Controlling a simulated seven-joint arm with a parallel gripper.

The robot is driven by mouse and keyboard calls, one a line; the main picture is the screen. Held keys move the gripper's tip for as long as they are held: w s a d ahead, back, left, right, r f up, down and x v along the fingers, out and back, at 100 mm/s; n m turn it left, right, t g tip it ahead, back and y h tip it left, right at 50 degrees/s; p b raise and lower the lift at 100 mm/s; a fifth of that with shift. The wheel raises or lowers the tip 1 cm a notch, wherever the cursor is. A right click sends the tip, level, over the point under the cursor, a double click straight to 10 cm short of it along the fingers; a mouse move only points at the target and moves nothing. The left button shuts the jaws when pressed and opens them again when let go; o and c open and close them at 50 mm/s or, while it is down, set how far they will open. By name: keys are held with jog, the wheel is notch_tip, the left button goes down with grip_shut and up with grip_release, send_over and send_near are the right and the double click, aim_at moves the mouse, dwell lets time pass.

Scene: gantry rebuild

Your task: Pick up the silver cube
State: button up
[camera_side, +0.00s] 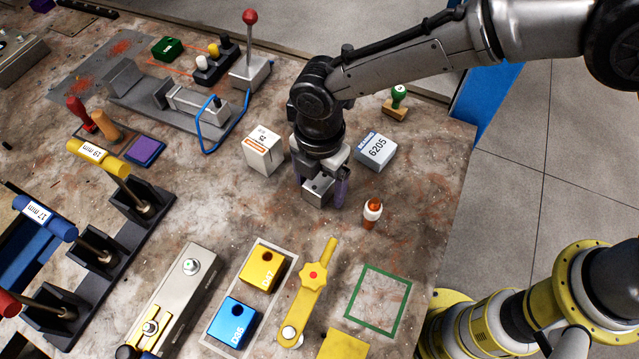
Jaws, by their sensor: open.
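The silver cube (317,191) sits on the worn table near the middle of the side view, directly below my gripper. My gripper (320,187) points down with its fingers apart, one on the left and one on the right of the cube. The jaws are open; whether either finger touches the cube I cannot tell. The gripper body hides the cube's far part.
A white box (263,152) stands close left of my gripper and a box marked 6205 (375,152) close right. An orange-and-white bottle (371,213) stands front right. A green-outlined square (379,301) is empty.

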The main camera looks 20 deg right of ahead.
grip_shut()
jog(key=shift+r, duration=0.1)
jog(key=shift+r, duration=0.1)
dwell(0.4)
